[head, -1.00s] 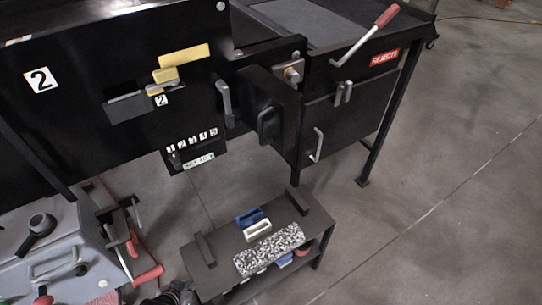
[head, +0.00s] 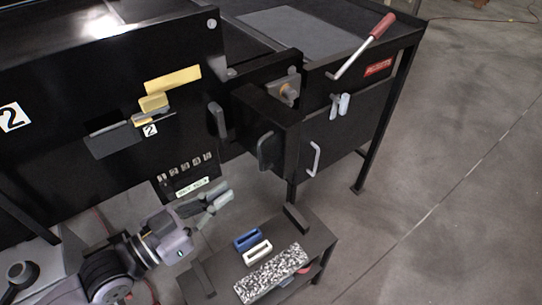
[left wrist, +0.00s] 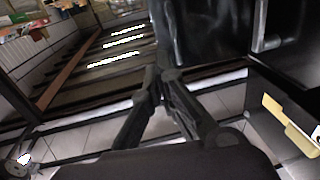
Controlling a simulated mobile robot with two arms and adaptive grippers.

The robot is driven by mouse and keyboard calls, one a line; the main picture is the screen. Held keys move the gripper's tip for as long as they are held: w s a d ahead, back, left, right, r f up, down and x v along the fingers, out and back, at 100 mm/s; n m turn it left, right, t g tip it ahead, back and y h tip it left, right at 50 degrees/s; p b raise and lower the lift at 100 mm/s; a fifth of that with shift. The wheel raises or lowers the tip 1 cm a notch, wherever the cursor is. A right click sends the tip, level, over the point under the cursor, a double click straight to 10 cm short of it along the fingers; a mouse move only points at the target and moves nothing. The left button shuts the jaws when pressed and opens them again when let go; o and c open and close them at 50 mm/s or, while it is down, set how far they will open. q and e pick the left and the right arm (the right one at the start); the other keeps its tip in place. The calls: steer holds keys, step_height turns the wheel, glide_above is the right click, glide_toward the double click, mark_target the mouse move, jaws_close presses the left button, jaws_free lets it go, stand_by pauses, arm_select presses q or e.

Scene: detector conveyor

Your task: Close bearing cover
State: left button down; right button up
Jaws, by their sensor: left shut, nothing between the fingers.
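The likely bearing cover (head: 280,125) is a black hinged panel with a grey handle (head: 265,150) in the head view. It stands swung out from the black machine front, beside a metal fitting (head: 290,88). My left gripper (head: 224,195) is below and left of this panel, apart from it, in front of the machine's lower edge. Its fingers are together with nothing between them. The left gripper also shows in the left wrist view (left wrist: 157,75), fingers meeting at the tips. My right gripper is not in view.
A low black bench (head: 315,240) holds a blue block, a white block and a speckled slab (head: 272,275). A red-handled lever (head: 365,45) rises above the reject bin (head: 345,130). A yellow latch (head: 155,102) is on the left panel. Floor at right is clear.

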mark_target(281, 155)
arm_select(q)
steer(key=p+x, duration=0.4)
steer(key=x, duration=0.8)
steer(key=shift+w+r, duration=0.1)
steer(key=shift+w, duration=0.05)
steer(key=shift+w+d, duration=0.3)
steer(key=shift+w, duration=0.05)
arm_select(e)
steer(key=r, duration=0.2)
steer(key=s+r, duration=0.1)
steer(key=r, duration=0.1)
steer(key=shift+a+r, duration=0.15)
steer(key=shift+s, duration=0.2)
